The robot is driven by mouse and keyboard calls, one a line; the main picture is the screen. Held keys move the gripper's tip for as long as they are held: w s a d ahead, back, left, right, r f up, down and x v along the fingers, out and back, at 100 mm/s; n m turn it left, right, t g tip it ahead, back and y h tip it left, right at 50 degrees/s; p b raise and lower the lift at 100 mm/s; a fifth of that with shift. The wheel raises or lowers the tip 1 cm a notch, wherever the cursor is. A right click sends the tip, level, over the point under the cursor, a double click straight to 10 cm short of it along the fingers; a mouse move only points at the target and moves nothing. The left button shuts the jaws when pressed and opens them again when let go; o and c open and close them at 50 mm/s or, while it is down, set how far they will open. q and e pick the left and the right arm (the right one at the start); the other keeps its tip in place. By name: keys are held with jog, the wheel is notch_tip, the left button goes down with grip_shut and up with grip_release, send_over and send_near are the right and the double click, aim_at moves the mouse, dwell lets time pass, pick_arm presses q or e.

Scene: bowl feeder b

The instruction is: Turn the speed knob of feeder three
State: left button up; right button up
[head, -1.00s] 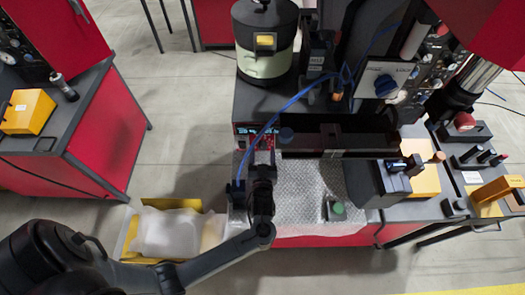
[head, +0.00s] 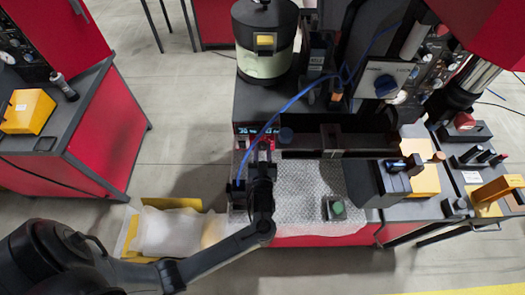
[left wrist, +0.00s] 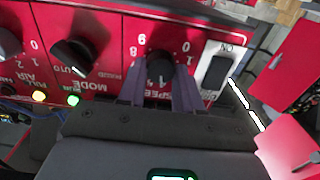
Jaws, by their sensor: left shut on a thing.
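The speed knob (left wrist: 160,66) is a black round knob on a red control panel (left wrist: 110,25), with white numbers around it and a partly covered SPEED label below. In the left wrist view my left gripper (left wrist: 160,85) has its two fingers on either side of the knob, shut on it. In the head view my left gripper (head: 262,152) reaches the red panel front (head: 246,138) below the bowl feeder (head: 265,40); the knob itself is hidden there by the gripper. My right gripper is not in view.
On the panel, a black MODE selector knob (left wrist: 74,55) sits left of the speed knob and a black rocker switch (left wrist: 215,72) right of it. A blue hose (head: 290,117) arcs close by my left gripper. A green button box (head: 336,209) stands on the metal plate.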

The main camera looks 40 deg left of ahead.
pick_arm(q)
jog(key=shift+r+m+p, duration=0.15)
jog(key=shift+m+p, duration=1.05)
jog(key=shift+p, duration=0.05)
jog(key=shift+m+p, duration=1.1)
jog(key=shift+m, duration=0.5)
jog(key=o, duration=1)
jog(key=shift+o, duration=0.2)
jog(key=v, duration=1)
jog(key=shift+s+d+b, duration=0.2)
jog(key=shift+d+b, duration=0.1)
jog(key=shift+d, duration=0.05)
jog(key=shift+s, duration=0.1)
